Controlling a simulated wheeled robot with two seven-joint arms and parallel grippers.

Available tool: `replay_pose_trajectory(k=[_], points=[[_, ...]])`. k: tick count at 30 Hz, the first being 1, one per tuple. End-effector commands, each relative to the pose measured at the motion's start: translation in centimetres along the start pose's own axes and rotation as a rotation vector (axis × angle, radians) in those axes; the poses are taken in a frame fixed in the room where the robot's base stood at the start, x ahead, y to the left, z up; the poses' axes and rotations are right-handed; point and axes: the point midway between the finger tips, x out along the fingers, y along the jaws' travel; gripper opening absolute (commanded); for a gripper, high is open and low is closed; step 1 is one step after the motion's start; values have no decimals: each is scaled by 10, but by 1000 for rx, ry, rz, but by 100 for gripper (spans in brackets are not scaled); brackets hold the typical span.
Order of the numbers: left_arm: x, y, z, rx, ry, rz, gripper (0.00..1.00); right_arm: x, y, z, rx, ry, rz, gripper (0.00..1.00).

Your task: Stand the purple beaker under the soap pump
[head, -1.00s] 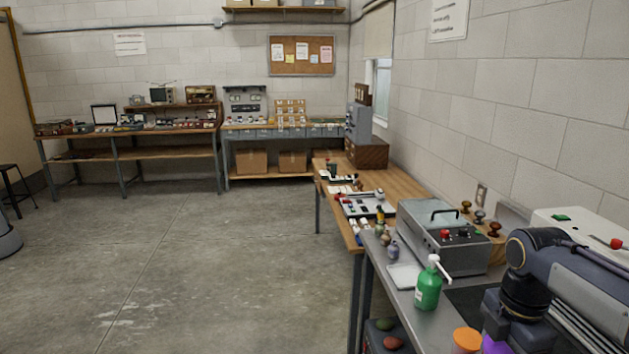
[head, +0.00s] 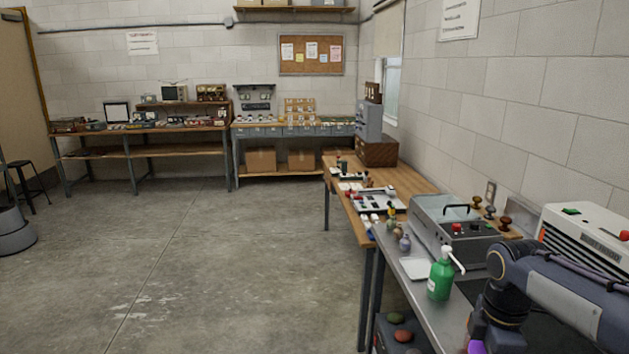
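The green soap pump bottle (head: 440,275) with a white pump head stands upright on the metal bench at the lower right. The purple beaker (head: 477,347) shows only as a small purple patch at the bottom edge, below my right arm's dark wrist; the rest is cut off or hidden. My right arm comes in from the right over the bench. Its gripper fingers are not visible, so its hold on the beaker cannot be seen. My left gripper is out of view.
A grey metal box with a handle (head: 455,232) and a white machine (head: 585,238) stand behind the pump. A bin (head: 398,335) sits below the bench.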

Motion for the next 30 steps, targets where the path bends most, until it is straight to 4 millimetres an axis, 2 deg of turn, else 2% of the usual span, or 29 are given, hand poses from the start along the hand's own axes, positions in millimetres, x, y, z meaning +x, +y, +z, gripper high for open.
replay_pose_trajectory(k=[8, 15, 21, 25, 30], points=[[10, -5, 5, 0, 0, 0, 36, 52, 20, -31, 338, -6, -3, 36], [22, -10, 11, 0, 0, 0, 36, 120, 37, -75, 805, -6, -1, 36], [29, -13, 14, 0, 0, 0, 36, 166, 42, -105, 1131, 0, -3, 36], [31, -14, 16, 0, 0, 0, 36, 183, 43, -118, 1262, 5, -5, 36], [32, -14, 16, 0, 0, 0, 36, 202, 35, -122, 1336, 2, -7, 36]])
